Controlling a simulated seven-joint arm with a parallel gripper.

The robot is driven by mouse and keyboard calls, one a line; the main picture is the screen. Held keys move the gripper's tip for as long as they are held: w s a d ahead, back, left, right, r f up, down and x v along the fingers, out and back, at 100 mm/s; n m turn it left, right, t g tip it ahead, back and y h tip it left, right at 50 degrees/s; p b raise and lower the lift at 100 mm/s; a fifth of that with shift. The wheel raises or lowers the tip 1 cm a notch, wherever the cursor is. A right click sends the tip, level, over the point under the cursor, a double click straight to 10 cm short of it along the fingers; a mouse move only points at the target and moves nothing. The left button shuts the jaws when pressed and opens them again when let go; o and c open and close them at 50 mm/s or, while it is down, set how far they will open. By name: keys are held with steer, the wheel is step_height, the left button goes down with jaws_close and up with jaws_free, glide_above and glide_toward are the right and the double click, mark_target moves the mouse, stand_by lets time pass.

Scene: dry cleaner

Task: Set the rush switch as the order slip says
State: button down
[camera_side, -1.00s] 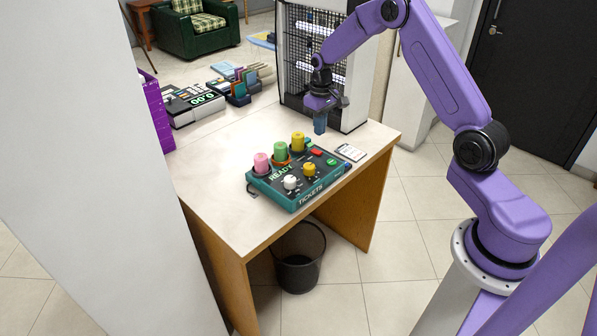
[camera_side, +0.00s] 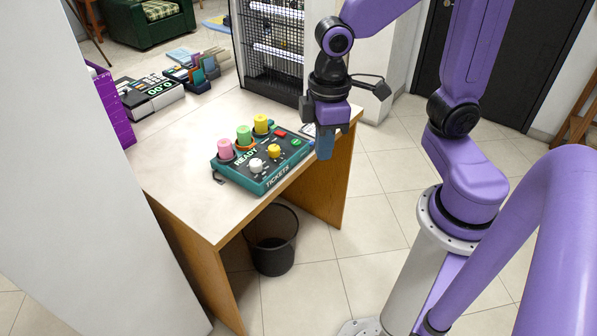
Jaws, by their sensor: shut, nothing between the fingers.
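A teal control box (camera_side: 262,187) lettered READY and TICKETS sits on the white desk. Pink, green and yellow cylinders stand along its back. A white knob (camera_side: 256,165), a yellow knob (camera_side: 274,151), a red piece (camera_side: 280,133) and a green button (camera_side: 296,142) are on its top. I cannot tell which is the rush switch. My gripper (camera_side: 325,150) is shut and empty, pointing down at the box's right end by the desk edge. I cannot tell whether it touches anything.
The desk (camera_side: 175,165) is clear left of the box. A device with a green display (camera_side: 155,95), several upright cards (camera_side: 200,72) and a purple crate (camera_side: 114,108) are at the back left. A black bin (camera_side: 273,255) stands below.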

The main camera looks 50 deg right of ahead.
steer(key=s+d+n, duration=0.2)
steer(key=s+n, duration=0.1)
steer(key=s, duration=0.7)
steer(key=shift+d, duration=0.3)
steer(key=shift+r, duration=0.1)
steer(key=w+n, duration=0.3)
steer(key=w, duration=2)
steer(key=w+d+f+n, duration=0.1)
steer(key=w+d+f, duration=0.2)
steer(key=w+d, duration=0.5)
steer(key=w+d+f+n+g, duration=0.1)
steer(key=w+d+f, duration=0.2)
steer(key=w+d, duration=0.6)
steer(key=shift+d+g, duration=0.3)
steer(key=shift+d, duration=1)
steer(key=shift+f, duration=0.1)
